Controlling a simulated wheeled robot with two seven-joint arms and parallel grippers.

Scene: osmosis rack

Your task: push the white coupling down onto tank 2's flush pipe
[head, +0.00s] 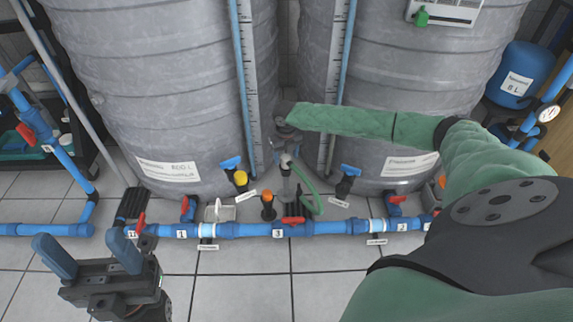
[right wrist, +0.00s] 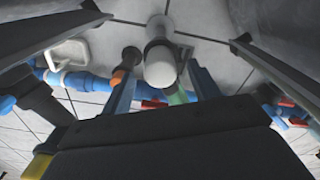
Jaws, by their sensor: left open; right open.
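The white coupling (right wrist: 160,68) shows in the right wrist view as a rounded white piece between the fingers of my right gripper (right wrist: 162,84). In the head view the coupling (head: 286,159) is a small pale piece at the end of a green hose (head: 306,190), just below my right gripper (head: 281,142). The right gripper is open, pointing down around the coupling; I cannot tell if a finger touches it. A grey upright pipe (head: 286,186) stands below the coupling; whether the coupling is seated on it is unclear. My left gripper (head: 88,250) is open and empty at lower left.
Two large grey tanks (head: 165,95) (head: 425,90) stand behind. A blue pipe run (head: 255,229) with red-handled valves crosses the floor in front. Yellow-capped (head: 240,178), orange-capped (head: 268,197) and blue-handled (head: 349,170) fittings stand close by.

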